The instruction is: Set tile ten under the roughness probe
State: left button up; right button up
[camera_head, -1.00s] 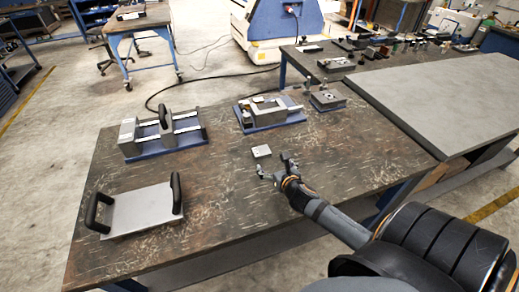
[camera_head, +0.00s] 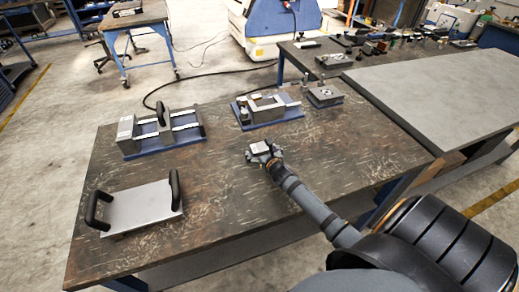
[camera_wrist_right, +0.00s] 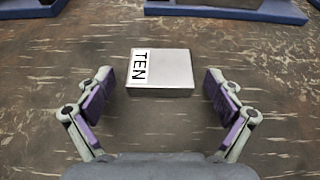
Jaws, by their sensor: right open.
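Tile ten (camera_wrist_right: 160,70) is a small light grey block with a white label reading TEN; it lies flat on the worn dark table. My right gripper (camera_wrist_right: 160,97) is open, with its purple-padded fingers on either side of the tile's near part and a gap at both sides. In the head view the right gripper (camera_head: 262,149) is low over the table around the tile. I cannot tell which fixture carries the roughness probe; several blue-based fixtures stand behind, including a middle one (camera_head: 268,110). My left gripper is not in view.
A railed fixture (camera_head: 160,134) stands at the back left and a small plate fixture (camera_head: 325,96) at the back right. A grey tray with black handles (camera_head: 140,208) lies at the front left. The table between tray and gripper is clear.

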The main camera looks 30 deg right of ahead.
aim_at(261, 151)
jog(key=c, duration=1.7)
jog(key=shift+r, duration=0.1)
jog(key=shift+c, duration=0.8)
jog(key=shift+r, duration=0.1)
jog(key=shift+w+r, duration=0.1)
jog(key=shift+r, duration=0.15)
notch_tip(261, 151, up, 2)
jog(key=shift+r, duration=0.25)
jog(key=w+r+p+v, duration=0.1)
jog(key=r+p+v, duration=0.1)
jog(key=v, duration=1.5)
jog(key=shift+w+r, duration=0.25)
jog(key=shift+r, duration=0.3)
